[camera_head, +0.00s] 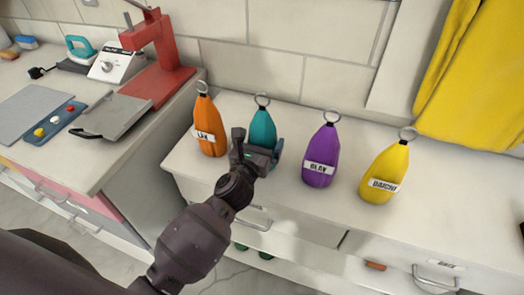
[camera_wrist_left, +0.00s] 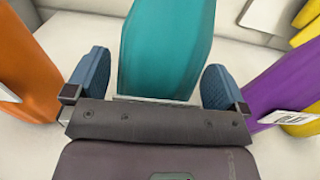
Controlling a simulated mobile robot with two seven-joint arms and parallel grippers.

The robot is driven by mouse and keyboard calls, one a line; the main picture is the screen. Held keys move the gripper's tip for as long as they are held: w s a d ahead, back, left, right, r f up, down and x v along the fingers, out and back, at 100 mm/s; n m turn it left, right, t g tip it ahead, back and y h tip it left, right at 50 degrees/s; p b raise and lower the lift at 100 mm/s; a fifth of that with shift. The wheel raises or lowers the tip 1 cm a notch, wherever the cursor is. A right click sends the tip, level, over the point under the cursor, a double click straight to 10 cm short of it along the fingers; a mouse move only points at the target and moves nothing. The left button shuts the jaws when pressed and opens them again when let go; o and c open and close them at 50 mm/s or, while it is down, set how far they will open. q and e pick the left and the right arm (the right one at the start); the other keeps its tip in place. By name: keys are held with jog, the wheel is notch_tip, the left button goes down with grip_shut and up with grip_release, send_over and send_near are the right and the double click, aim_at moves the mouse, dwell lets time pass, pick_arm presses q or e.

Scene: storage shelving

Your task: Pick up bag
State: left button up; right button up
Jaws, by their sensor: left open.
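Several bags with metal rings on top stand in a row on the white counter (camera_head: 290,190). They are an orange bag (camera_head: 209,128), a teal bag (camera_head: 263,128), a purple bag (camera_head: 321,152) and a yellow bag (camera_head: 388,170). My left gripper (camera_head: 257,150) is open in front of the teal bag. In the left wrist view, the teal bag (camera_wrist_left: 167,45) stands between the two blue finger pads, with gaps visible at both sides. The gripper hides the lower front of the teal bag and its label. My right gripper is not in view.
The orange bag (camera_wrist_left: 25,65) and the purple bag (camera_wrist_left: 285,95) stand close on either side of the gripper. A red press (camera_head: 158,55), a grey tray (camera_head: 112,115) and a white scale (camera_head: 117,64) are at the left. A yellow cloth (camera_head: 480,80) hangs at the right.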

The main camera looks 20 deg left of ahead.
pick_arm(q)
jog(key=shift+w, duration=0.75)
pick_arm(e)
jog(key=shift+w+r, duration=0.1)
pick_arm(q)
jog(key=c, duration=1.3)
notch_tip(320, 180, up, 18)
jog(key=p, duration=0.5)
jog(key=shift+r+p, duration=0.25)
jog(key=shift+p, duration=0.05)
jog(key=shift+r, duration=0.85)
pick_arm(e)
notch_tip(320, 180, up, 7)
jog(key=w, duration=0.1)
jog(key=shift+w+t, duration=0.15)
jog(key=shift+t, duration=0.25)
